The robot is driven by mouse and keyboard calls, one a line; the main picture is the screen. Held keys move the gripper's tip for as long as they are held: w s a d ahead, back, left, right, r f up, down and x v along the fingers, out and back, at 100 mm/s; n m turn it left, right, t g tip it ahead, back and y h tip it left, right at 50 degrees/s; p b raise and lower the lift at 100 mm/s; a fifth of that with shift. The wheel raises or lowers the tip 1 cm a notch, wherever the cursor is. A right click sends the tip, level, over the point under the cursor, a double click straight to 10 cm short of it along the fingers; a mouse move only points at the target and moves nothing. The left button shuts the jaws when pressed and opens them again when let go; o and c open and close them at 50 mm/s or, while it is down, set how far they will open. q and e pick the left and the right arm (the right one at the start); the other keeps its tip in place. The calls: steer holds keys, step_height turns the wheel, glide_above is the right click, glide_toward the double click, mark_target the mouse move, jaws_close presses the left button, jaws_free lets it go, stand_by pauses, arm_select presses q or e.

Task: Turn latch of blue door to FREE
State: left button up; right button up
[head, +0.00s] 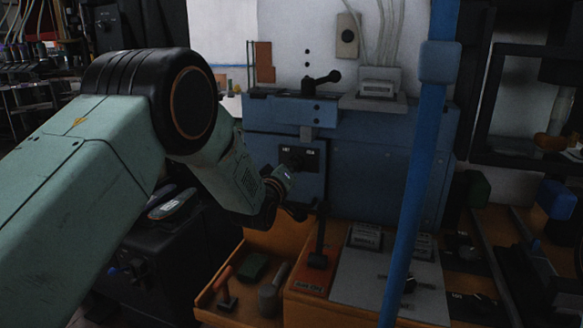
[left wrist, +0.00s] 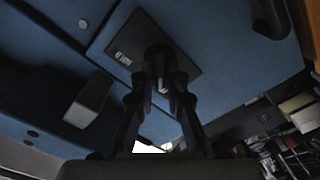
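The blue door (head: 312,186) is on the blue cabinet in the middle of the head view. Its dark latch plate (head: 312,155) has two small white labels, too small to read surely. The plate also shows in the left wrist view (left wrist: 126,43), with the dark latch knob (left wrist: 157,57) on it. My left gripper (head: 288,196) is in front of the door, just below the plate. In the left wrist view its fingers (left wrist: 166,80) reach up to the knob, one on either side. Whether they touch or grip it is too dark to tell. My right gripper is not in view.
A blue post (head: 416,180) stands upright right of the door. Below is an orange bench with a grey panel (head: 365,282), an upright dark lever (head: 319,240) and a tray (head: 238,310) of tools. A black handle (head: 321,80) sits above the door.

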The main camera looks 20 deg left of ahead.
arm_select(q)
steer(key=o, duration=0.4)
steer(key=shift+s, duration=0.1)
steer(key=s, duration=1.1)
steer(key=shift+s+a, duration=0.2)
steer(key=shift+s, duration=0.2)
stand_by(0.4)
